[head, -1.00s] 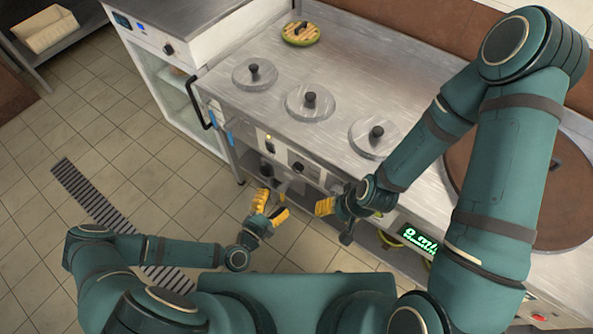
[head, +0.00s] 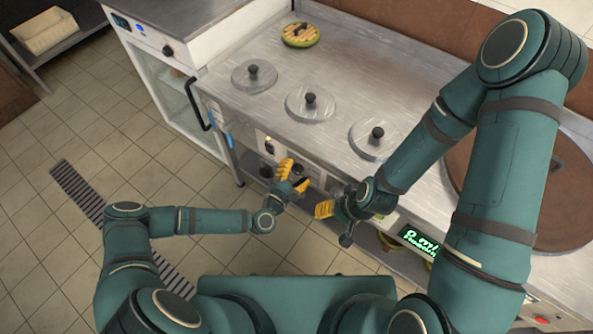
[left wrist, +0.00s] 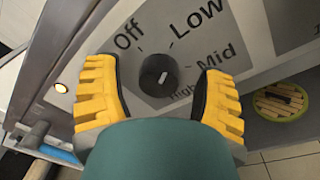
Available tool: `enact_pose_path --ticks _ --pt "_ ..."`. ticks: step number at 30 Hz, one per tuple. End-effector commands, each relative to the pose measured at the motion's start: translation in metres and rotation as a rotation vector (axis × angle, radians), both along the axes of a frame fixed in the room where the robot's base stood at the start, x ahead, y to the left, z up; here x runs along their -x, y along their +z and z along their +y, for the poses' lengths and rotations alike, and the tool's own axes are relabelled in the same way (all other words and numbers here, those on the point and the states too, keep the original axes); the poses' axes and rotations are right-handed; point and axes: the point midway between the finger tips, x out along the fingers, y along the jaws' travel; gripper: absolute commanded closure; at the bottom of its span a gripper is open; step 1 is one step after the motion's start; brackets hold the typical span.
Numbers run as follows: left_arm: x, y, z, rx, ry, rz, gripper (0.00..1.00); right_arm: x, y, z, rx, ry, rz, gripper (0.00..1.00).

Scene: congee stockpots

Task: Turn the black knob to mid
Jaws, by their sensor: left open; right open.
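The black knob (left wrist: 160,76) sits on a pale dial panel (left wrist: 190,45) in the left wrist view, with a short white mark on its face. Off, Low, Mid and High are printed around it; High is partly covered. My left gripper (left wrist: 157,82) is open, its yellow fingers on either side of the knob with gaps visible. In the head view my left gripper (head: 292,176) is at the stove's front panel and largely hides this knob. My right gripper (head: 333,211) is open and empty, just right of the left one.
The steel stove top (head: 330,60) carries several round lids and a green-rimmed trivet (head: 300,35). A large brown lid (head: 560,200) lies at the right. A green-lit display (head: 421,240) is at the stove's front.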

Motion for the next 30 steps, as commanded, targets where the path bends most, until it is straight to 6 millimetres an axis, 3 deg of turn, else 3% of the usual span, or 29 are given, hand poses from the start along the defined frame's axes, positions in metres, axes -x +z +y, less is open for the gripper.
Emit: enact_pose_path --ticks 4,9,10,20,30 --pt "0.0002 0.0001 0.0000 0.000 0.000 0.000 0.32 0.0000 0.0001 0.0001 0.000 0.000 0.000 0.40" --pt "0.0003 0.0001 0.0001 -0.001 -0.001 -0.001 0.92 0.0000 0.0001 0.0000 0.000 0.000 0.000 0.40" --pt "0.0003 0.0001 0.0001 -0.001 -0.001 -0.001 1.00 0.0000 0.0001 0.0000 0.000 0.000 0.000 0.40" --pt "0.0005 0.0002 -0.0005 -0.025 -0.002 -0.019 1.00 0.0001 0.0001 0.0000 0.000 0.000 0.000 0.40" --pt "0.0005 0.0000 -0.0014 -0.191 -0.006 -0.141 1.00 0.0001 0.0000 0.0000 0.000 0.000 0.000 0.40"
